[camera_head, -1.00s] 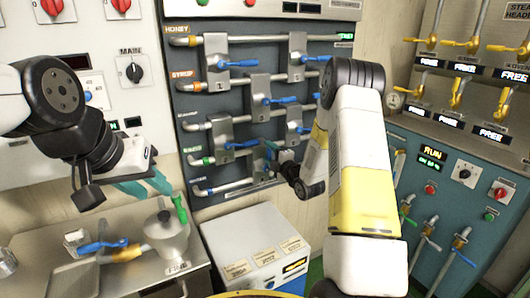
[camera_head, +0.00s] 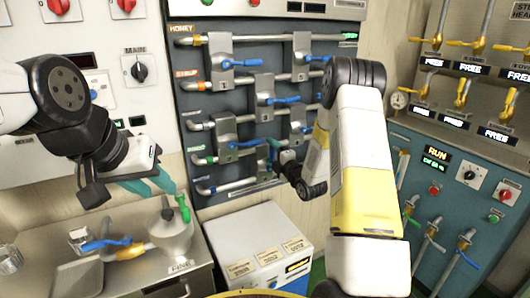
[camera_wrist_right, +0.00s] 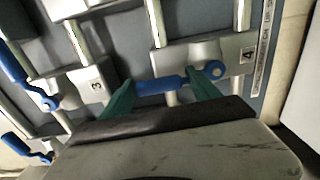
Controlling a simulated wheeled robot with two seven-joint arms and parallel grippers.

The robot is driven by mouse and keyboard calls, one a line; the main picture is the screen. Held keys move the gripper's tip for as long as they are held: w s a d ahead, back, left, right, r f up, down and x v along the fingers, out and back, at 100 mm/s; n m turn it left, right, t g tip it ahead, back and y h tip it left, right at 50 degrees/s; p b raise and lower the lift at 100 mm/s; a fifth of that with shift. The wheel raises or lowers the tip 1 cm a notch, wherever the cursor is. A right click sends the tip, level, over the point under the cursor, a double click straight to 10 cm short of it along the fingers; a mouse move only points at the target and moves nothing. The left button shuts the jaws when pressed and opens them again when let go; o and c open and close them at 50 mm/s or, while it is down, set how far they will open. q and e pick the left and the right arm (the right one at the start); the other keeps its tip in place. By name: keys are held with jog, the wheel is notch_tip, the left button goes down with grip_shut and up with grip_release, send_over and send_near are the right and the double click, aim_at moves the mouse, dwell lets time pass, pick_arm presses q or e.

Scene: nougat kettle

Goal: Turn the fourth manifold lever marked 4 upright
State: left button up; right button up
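The manifold lever marked 4 has a blue handle (camera_wrist_right: 158,86) in the right wrist view, lying nearly level across the picture, not upright. Its label plate with the 4 (camera_wrist_right: 247,55) is beside it. The handle also shows in the head view (camera_head: 245,144), on the lower part of the manifold. My right gripper (camera_wrist_right: 165,88) is open at this handle, with one green finger near each end; the right finger covers part of the pivot end. Contact cannot be told.
Lever 3's blue handle (camera_wrist_right: 30,78) is slanted, left of my right gripper in the wrist view. Other blue levers (camera_head: 240,63) sit close above on the manifold. A white box (camera_head: 262,236) stands below the manifold.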

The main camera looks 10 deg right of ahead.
jog(key=shift+s, duration=0.1)
jog(key=v, duration=0.7)
jog(key=shift+s+d, duration=0.15)
jog(key=shift+s, duration=0.1)
jog(key=shift+r, duration=0.1)
jog(key=s+d+r+m+g+h, duration=0.1)
jog(key=s+r+m+g+h, duration=0.25)
jog(key=r+m, duration=0.3)
jog(key=s+d+r+m+g+h, duration=0.1)
jog(key=s+r+m+g+h, duration=0.1)
jog(key=s+r+m, duration=0.4)
jog(key=s+a+r+m+g, duration=0.1)
jog(key=s+m, duration=0.2)
jog(key=s, duration=0.5)
jog(key=s+a+r+m+g+y, duration=0.1)
jog(key=s+a+m+g, duration=0.1)
jog(key=s, duration=0.6)
jog(key=s+a+r+m+g, duration=0.1)
jog(key=s+m, duration=0.3)
jog(key=s, duration=0.4)
jog(key=shift+s+a+r+g, duration=0.25)
jog(key=shift+a+r+g, duration=0.1)
jog(key=shift+r+g, duration=0.25)
